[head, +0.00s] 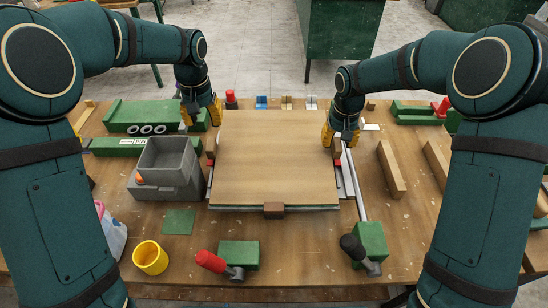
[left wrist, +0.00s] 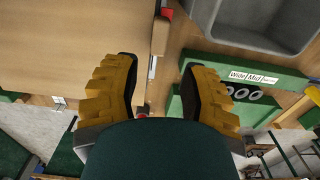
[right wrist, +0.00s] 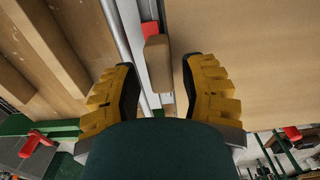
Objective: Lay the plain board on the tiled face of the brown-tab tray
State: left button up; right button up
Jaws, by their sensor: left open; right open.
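The plain board (head: 275,160) lies flat in the middle of the bench, over a thin tray whose front edge (head: 240,208) shows below it. A brown tab (head: 273,210) sits at the middle of that front edge. The board hides any tiled face. My left gripper (head: 202,115) is open near the board's back left edge; the board fills the upper left of the left wrist view (left wrist: 80,45). My right gripper (head: 341,135) is open near its right edge; the board shows at right in the right wrist view (right wrist: 245,60). Neither gripper holds anything.
A grey bin (head: 165,170) stands left of the board. A yellow cup (head: 150,257), a red-handled tool (head: 211,261) and a black-handled tool (head: 353,246) lie in front. Wooden bars (head: 391,168) lie right. Green blocks (head: 120,147) lie at the back left.

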jog(key=shift+r, duration=0.2)
pick_arm(q)
notch_tip(320, 180, up, 3)
jog(key=shift+r, duration=0.1)
pick_arm(e)
notch_tip(320, 180, up, 12)
jog(key=shift+f, duration=0.15)
dwell(0.6)
